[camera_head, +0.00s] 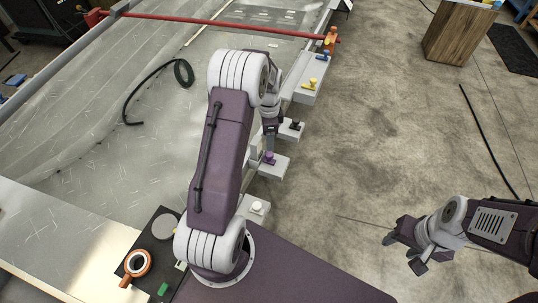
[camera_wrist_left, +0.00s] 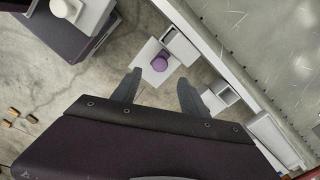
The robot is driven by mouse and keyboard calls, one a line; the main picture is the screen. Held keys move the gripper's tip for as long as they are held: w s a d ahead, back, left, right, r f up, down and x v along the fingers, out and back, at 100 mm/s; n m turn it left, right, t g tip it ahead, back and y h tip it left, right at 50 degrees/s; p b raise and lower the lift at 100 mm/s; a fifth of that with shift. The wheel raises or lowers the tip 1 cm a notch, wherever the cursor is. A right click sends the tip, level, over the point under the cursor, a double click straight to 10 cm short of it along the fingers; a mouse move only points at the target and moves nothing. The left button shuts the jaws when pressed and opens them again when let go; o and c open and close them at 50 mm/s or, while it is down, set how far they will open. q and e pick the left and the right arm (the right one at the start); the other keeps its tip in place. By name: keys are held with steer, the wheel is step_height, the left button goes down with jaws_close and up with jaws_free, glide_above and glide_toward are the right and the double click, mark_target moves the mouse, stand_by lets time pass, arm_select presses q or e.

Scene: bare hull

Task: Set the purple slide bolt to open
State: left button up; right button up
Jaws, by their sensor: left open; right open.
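The purple slide bolt (camera_head: 269,158) shows as a purple knob on a pale grey block along the hull's right edge. In the left wrist view the round purple knob (camera_wrist_left: 160,62) lies just past my left fingertips, roughly midway between them. My left gripper (camera_wrist_left: 160,80) is open and empty, its two dark fingers apart. In the head view my left arm reaches over the hull edge and its gripper hangs by the purple knob, partly hidden by the arm. I cannot tell whether a finger touches the knob. My right gripper (camera_head: 405,257) is open and empty over the floor at right.
Similar blocks carry a white knob (camera_head: 257,207), a black knob (camera_head: 295,123) and a yellow knob (camera_head: 311,84). A red bar (camera_head: 220,24) crosses the far hull. A black hose (camera_head: 150,90) lies on the hull. A wooden cabinet (camera_head: 455,35) stands far right.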

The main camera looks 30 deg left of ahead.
mark_target(269, 154)
arm_select(q)
step_height(269, 154, down, 9)
steer(key=shift+w+d+r+b, duration=0.1)
steer(key=shift+b, duration=0.65)
jaws_close()
stand_by(0.9)
